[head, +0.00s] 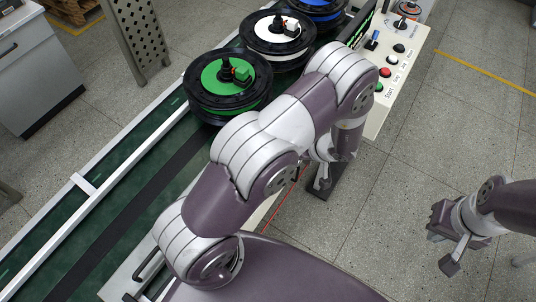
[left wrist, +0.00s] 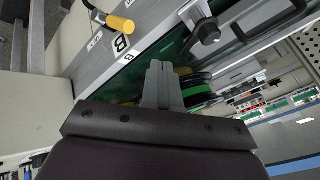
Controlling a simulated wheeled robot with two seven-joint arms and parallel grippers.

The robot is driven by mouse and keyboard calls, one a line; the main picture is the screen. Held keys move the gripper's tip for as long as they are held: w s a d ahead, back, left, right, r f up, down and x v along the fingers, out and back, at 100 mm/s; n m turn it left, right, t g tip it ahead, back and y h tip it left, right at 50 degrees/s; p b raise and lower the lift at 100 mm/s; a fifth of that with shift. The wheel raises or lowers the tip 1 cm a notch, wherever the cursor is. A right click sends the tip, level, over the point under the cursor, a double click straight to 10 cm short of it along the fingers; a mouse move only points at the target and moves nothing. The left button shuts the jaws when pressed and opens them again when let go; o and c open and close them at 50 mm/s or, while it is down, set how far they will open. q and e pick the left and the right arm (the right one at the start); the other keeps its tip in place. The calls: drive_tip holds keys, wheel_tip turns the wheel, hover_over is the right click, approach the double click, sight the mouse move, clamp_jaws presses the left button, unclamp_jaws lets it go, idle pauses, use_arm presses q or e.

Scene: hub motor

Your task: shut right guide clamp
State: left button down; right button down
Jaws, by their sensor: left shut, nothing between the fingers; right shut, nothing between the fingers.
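A black lever with a yellow grip (left wrist: 120,24) shows at the top left of the left wrist view, on a grey rail beside a "B" label; it may be the guide clamp, but I cannot tell for sure. A dark bracket with a round knob (left wrist: 206,32) sits farther right on the rail. My left gripper (left wrist: 160,70) is shut and empty, its fingertips pointing toward the rail, apart from the yellow grip. In the head view my left arm hides much of the conveyor's right edge. My right gripper (head: 447,243) is shut and empty over the floor at right.
The green conveyor (head: 127,163) carries reels with green (head: 212,82), white (head: 262,32) and blue (head: 318,8) tops. A control panel with buttons (head: 393,62) stands right of them. A grey cabinet (head: 35,70) is at left. The floor at right is clear.

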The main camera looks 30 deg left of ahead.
use_arm(q)
drive_tip(key=a+f, duration=0.2)
drive_tip(key=a+f+p, duration=0.1)
drive_tip(key=a+f, duration=0.1)
drive_tip(key=a, duration=0.1)
drive_tip(key=s+a+f+p, duration=0.1)
drive_tip(key=a+f, duration=0.1)
drive_tip(key=a, duration=0.1)
drive_tip(key=shift+s+f, duration=0.1)
drive_tip(key=shift+f, duration=0.1)
drive_tip(key=shift+a, duration=0.1)
